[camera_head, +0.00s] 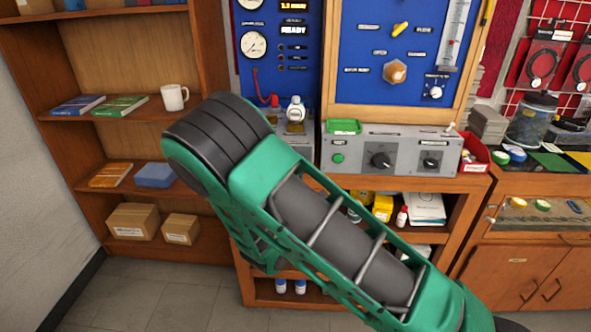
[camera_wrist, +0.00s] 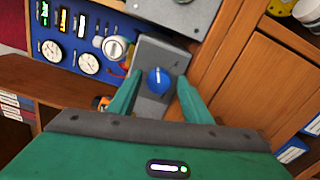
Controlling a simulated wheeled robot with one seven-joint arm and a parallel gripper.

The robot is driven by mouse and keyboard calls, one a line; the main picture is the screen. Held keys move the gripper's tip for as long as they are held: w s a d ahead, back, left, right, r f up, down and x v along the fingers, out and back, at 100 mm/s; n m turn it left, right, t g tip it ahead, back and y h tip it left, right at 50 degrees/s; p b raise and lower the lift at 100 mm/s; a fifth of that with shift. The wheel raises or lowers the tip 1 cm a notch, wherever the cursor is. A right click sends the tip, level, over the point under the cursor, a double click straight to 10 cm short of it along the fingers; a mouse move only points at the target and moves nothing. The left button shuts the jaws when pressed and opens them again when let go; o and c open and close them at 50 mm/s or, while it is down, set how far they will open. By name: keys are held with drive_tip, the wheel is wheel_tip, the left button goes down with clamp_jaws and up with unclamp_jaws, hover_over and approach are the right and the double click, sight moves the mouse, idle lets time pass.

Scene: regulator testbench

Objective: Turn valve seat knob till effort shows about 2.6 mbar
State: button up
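A round blue knob (camera_wrist: 158,80) sits on a grey block (camera_wrist: 150,105) in the wrist view. No label on it can be read, so I cannot tell for sure that it is the valve seat knob. My gripper (camera_wrist: 158,79) is open, one green finger on each side of the blue knob, with gaps showing. In the head view my arm hides the gripper and this knob. A small display (camera_head: 293,5) at the top of the left blue panel (camera_head: 275,75) shows an orange reading, perhaps 1.3 mbar. A second display (camera_head: 293,31) below it seems to read READY.
Beside the block is a white round fitting (camera_wrist: 115,47), also in the head view (camera_head: 296,109). Two dial gauges (camera_head: 254,43) (camera_wrist: 88,63) are on the panel. A grey control box (camera_head: 400,150) with black knobs stands right. A shelf holds a white mug (camera_head: 174,97).

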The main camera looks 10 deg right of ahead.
drive_tip(key=shift+f, duration=0.1)
drive_tip(key=v, duration=1)
drive_tip(key=shift+s, duration=0.3)
drive_tip(key=shift+a, duration=0.1)
drive_tip(key=s+d+m+g+h, duration=0.35)
drive_tip(key=d+m+g, duration=0.2)
drive_tip(key=d, duration=0.65)
drive_tip(key=s+d+m+g+h, duration=0.2)
drive_tip(key=d+m+g+h, duration=0.2)
drive_tip(key=d+m, duration=0.55)
drive_tip(key=s+d+m+g+y, duration=0.3)
drive_tip(key=s+d+g, duration=0.3)
drive_tip(key=s+d, duration=0.5)
drive_tip(key=s+a+r+m+y, duration=0.1)
drive_tip(key=s+r+m+y, duration=0.1)
drive_tip(key=s, duration=0.4)
drive_tip(key=s+a+r+m+g+y, duration=0.1)
drive_tip(key=s+a+r+m+y, duration=0.1)
drive_tip(key=s+y, duration=0.2)
drive_tip(key=s+a+r+m+g+y, duration=0.1)
drive_tip(key=s+a+r+y, duration=0.1)
drive_tip(key=s, duration=0.7)
drive_tip(key=shift+s+r+m+y, duration=0.2)
drive_tip(key=shift+m+y, duration=0.2)
drive_tip(key=shift+y, duration=0.25)
